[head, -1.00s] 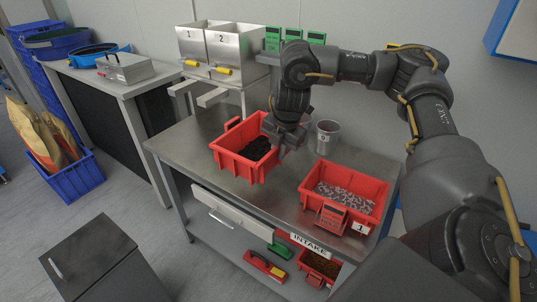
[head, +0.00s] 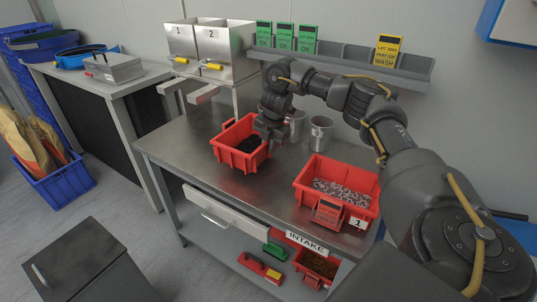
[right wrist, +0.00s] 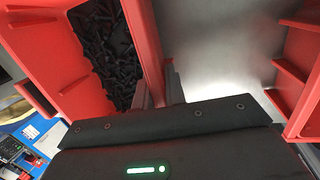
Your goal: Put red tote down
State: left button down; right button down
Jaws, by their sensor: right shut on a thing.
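A red tote (head: 236,160) with black parts in it is at the middle of the steel table (head: 190,140). My right gripper (head: 268,138) is at its right side. In the right wrist view my right gripper (right wrist: 158,88) is shut on the tote's wall (right wrist: 146,40), and the black parts (right wrist: 105,45) lie to the left of it. The tote looks about level, at or just above the tabletop; I cannot tell if its base touches. My left gripper is not in view.
A second red tote (head: 367,189) with grey metal parts, a red card and a label "1" stands on the table at the right. Two metal cups (head: 320,133) stand behind. Hoppers (head: 205,45) stand at the back left. Bare tabletop lies between the totes.

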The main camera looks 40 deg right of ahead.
aim_at(268, 156)
jog(key=shift+w+d+f, duration=0.1)
jog(key=shift+w+f, duration=0.05)
jog(key=shift+f, duration=1.6)
jog(key=c, duration=1.8)
grip_release()
jog(key=shift+f, duration=0.1)
jog(key=o, duration=0.3)
jog(key=shift+o, duration=0.2)
